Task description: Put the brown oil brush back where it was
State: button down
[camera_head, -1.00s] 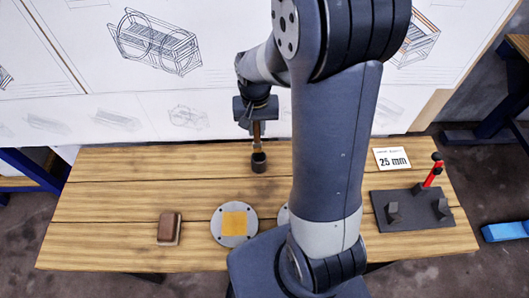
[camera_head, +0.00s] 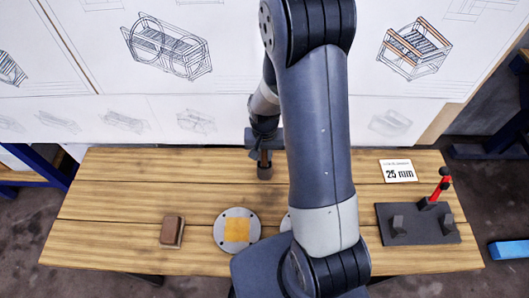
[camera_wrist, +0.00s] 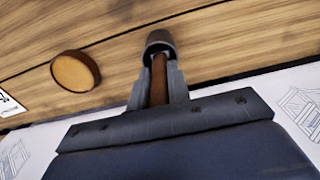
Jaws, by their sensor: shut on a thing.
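The brown oil brush (camera_head: 264,156) is upright in my gripper (camera_head: 264,149), just above the back part of the wooden table. Its lower end is at the mouth of a small dark cup (camera_head: 264,171) and appears to go inside. In the wrist view my gripper (camera_wrist: 159,82) is shut on the brown handle (camera_wrist: 159,70), whose end meets the cup (camera_wrist: 159,40). The bristles are hidden by the cup, so their depth cannot be told.
The wooden table (camera_head: 120,205) holds a brown block (camera_head: 172,232), a metal disc with a yellow square (camera_head: 237,230), a "25 mm" card (camera_head: 398,171) and a dark fixture with a red handle (camera_head: 418,224). A round brown piece (camera_wrist: 76,71) lies beside the cup.

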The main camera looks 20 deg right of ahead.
jog(key=shift+f, duration=0.15)
jog(key=c, duration=1.3)
grip_release()
notch_tip(320, 180, up, 12)
jog(key=shift+r+b, duration=0.2)
jog(key=shift+b, duration=0.1)
